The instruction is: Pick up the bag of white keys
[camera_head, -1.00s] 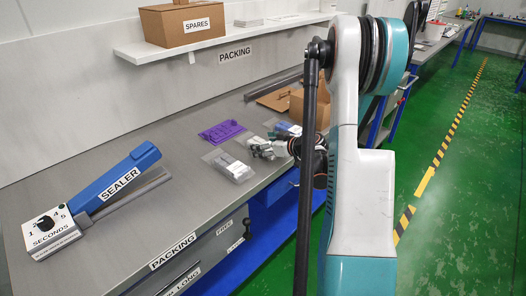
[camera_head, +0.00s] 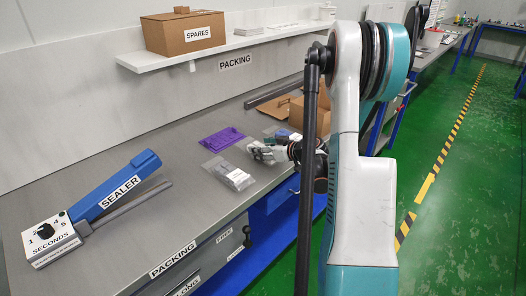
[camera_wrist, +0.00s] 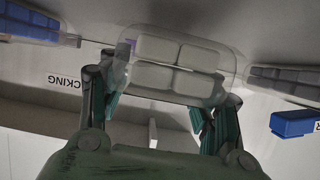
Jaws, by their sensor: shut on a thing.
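The bag of white keys (camera_wrist: 180,68) is a clear pouch with several white blocks in it. In the wrist view it sits between the two fingers of my gripper (camera_wrist: 163,98), which is shut on it. I cannot tell how far the pouch is off the bench top.
A bag of grey keys (camera_head: 230,174) lies just left of my gripper, and a bag of blue keys (camera_wrist: 30,22) lies on the other side. A purple piece (camera_head: 222,139), an open cardboard box (camera_head: 308,112) and the sealer (camera_head: 100,205) stand on the bench (camera_head: 150,150). Bare bench lies before the sealer.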

